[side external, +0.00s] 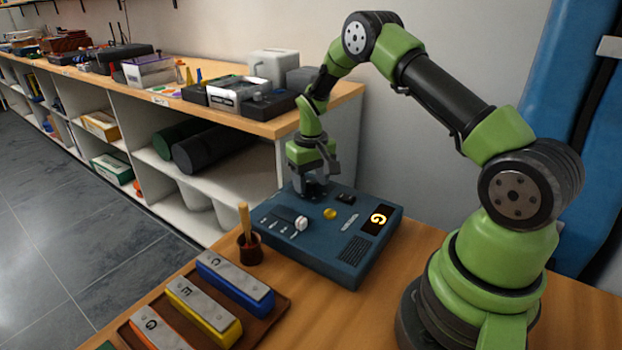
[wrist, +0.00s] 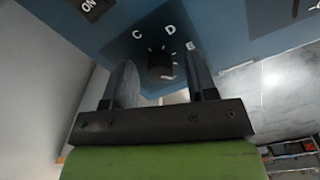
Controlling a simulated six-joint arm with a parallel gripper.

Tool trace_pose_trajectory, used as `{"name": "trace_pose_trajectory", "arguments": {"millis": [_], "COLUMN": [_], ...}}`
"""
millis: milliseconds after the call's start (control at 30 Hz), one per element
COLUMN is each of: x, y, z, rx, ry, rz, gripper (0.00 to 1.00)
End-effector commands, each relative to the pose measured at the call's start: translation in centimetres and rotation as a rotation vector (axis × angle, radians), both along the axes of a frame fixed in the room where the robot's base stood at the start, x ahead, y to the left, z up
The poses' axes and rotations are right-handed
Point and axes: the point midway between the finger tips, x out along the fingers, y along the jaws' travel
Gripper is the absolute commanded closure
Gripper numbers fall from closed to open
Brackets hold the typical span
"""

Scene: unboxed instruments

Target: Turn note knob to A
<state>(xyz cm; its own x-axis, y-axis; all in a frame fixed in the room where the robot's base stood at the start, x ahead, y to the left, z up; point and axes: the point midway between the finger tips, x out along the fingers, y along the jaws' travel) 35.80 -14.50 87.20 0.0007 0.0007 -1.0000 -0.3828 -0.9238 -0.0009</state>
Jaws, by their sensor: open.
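The blue instrument box (side external: 318,245) lies on the wooden table, and its lit display (side external: 378,219) shows a yellow G. My gripper (side external: 313,190) points down at the box's far edge. The dark note knob (wrist: 160,68) shows in the wrist view, with the letters C, D and E beside it; the other marks are hidden or unclear. My open gripper (wrist: 161,77) has one finger on each side of the knob, with no clear contact visible. In the side view my gripper hides the knob.
The box top also carries a white knob (side external: 300,223), a yellow button (side external: 329,213) and a dark switch (side external: 345,198). A brown cup with a stick (side external: 249,251) and a tray of lettered chime bars (side external: 233,284) stand nearby. A shelf unit (side external: 222,228) is behind.

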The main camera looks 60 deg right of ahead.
Motion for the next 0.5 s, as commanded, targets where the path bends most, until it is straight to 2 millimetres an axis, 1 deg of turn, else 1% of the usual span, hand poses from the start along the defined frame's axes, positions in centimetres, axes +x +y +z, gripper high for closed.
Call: {"name": "trace_pose_trajectory", "arguments": {"millis": [100,267,300,333,500], "x": [0.01,0.01,0.01,0.01,0.02], "y": [0.0,0.0,0.0,0.01,0.01], "z": [0.03,0.05,0.05,0.05,0.07], "rx": [0.0,0.0,0.0,0.0,0.0], "ry": [0.0,0.0,0.0,0.0,0.0], "rz": [0.0,0.0,0.0,0.0,-0.005], "gripper": [0.48,0.85,0.94,0.97,0.97]}}
